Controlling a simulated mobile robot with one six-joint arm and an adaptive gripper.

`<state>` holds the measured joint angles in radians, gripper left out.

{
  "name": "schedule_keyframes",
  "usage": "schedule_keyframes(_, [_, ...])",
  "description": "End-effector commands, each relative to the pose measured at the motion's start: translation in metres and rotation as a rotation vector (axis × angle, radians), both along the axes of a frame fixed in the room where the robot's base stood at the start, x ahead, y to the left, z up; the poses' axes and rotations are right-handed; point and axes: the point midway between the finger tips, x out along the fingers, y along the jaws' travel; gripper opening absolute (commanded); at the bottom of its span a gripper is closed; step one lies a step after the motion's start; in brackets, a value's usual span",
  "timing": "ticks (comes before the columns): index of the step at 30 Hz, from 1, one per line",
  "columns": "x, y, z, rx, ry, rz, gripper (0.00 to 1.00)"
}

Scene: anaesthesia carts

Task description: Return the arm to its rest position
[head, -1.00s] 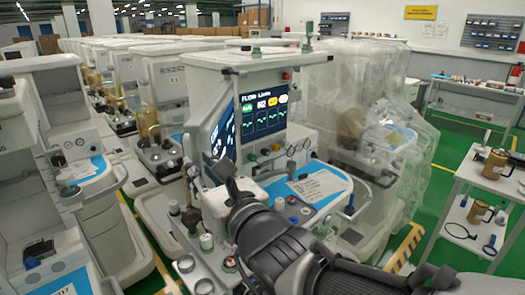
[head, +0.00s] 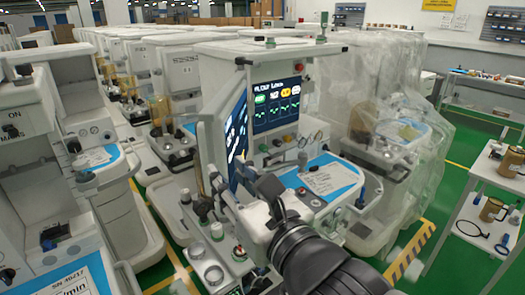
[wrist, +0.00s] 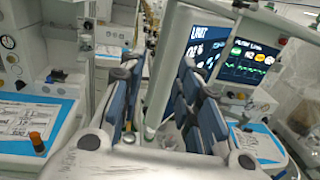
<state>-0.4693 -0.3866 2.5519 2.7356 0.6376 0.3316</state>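My arm (head: 325,265) reaches in from the bottom of the head view toward the front of an anaesthesia cart (head: 222,75) with lit screens. My gripper (head: 268,188) is at the arm's far end, in front of the cart's blue-topped work surface (head: 335,180). In the wrist view my gripper (wrist: 158,105) has its two blue-padded fingers apart, with nothing held between them. The cart's side screen (wrist: 195,45) shows beyond the fingers. Whether the gripper touches the cart cannot be told.
Another cart (head: 95,130) stands close on the left. A plastic-wrapped cart (head: 385,110) stands to the right. A white trolley (head: 485,225) with gold jugs is at the far right. Green floor (head: 450,200) is clear between it and the carts.

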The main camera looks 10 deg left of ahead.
Motion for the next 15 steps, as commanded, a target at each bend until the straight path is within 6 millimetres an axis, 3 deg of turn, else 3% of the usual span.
schedule_keyframes(15, [-0.0102, 0.0009, 0.0032, -0.068, -0.063, 0.040, 0.31])
